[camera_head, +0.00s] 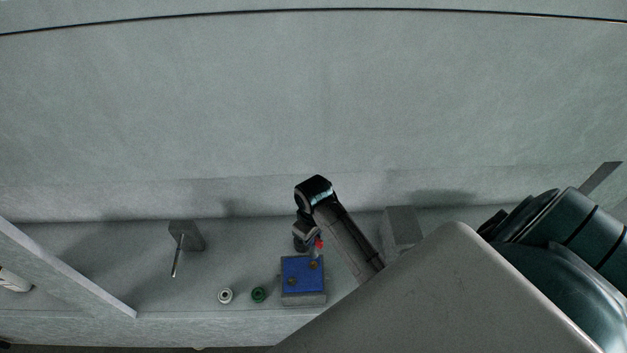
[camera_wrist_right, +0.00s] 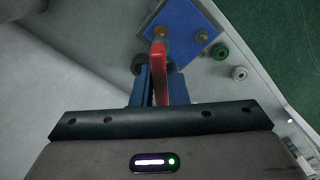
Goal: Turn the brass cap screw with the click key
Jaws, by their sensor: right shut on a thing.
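The blue plate (camera_head: 296,271) sits on a grey block, with two brass cap screws, one near its back right (camera_head: 313,265) and one near its front left (camera_head: 292,282). In the right wrist view the plate (camera_wrist_right: 183,20) is ahead of my right gripper, with one brass screw (camera_wrist_right: 202,36) clear to the right. My right gripper (camera_head: 306,238) is shut on the red click key (camera_wrist_right: 159,57), whose red part also shows in the head view (camera_head: 319,244). The key's far end is at or over the back right screw; I cannot tell whether they touch. My left gripper is not in view.
A white ring (camera_head: 225,295) and a green ring (camera_head: 258,294) lie left of the plate. A grey block with a thin rod (camera_head: 185,236) stands farther left. Another grey block (camera_head: 402,226) stands right of my gripper. A wall (camera_head: 300,100) rises behind the ledge.

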